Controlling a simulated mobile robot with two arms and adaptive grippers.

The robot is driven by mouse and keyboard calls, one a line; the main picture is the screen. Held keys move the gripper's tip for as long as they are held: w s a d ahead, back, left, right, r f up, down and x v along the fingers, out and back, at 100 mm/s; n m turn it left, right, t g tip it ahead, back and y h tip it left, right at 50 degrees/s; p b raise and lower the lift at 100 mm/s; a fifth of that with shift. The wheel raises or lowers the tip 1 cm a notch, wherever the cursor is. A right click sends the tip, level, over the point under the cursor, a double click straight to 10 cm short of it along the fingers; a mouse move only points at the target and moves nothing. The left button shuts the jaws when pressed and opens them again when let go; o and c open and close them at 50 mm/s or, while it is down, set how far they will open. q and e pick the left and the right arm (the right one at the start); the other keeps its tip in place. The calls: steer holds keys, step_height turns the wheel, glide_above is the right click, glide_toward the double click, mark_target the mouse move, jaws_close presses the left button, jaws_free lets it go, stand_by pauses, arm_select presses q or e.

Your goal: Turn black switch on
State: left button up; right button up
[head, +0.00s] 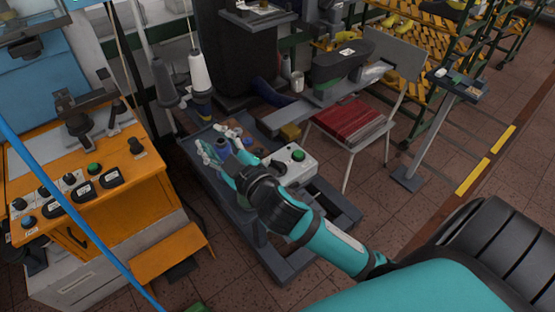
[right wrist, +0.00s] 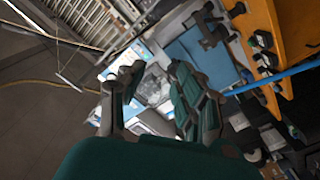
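A light grey control box (head: 301,169) stands on a dark machine frame near the middle of the head view. It carries a green button (head: 298,155) and a dark knob or switch (head: 278,168) partly next to my right wrist. My right gripper (head: 214,143) is just left of this box, with its teal fingers spread and nothing visible between them. In the right wrist view its fingers (right wrist: 156,75) also stand apart. My left gripper is not in view.
White (head: 199,72) and grey (head: 163,81) thread cones stand behind my right gripper. A chair with a red seat (head: 350,123) is right of the box. A blue cable or bar (head: 75,215) crosses the left side.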

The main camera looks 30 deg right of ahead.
steer(key=a+r+n+g+y, duration=0.4)
steer(key=a+r+n+y, duration=0.85)
steer(key=n+y, duration=0.45)
steer(key=n+g+h, duration=1.2)
steer(key=g+h, duration=0.2)
steer(key=h, duration=0.5)
glide_above(277, 163)
step_height(277, 163, down, 12)
step_height(277, 163, down, 17)
steer(key=p, duration=0.4)
steer(key=shift+s+f+p, duration=0.1)
steer(key=shift+f+p, duration=0.05)
steer(key=shift+p, duration=0.15)
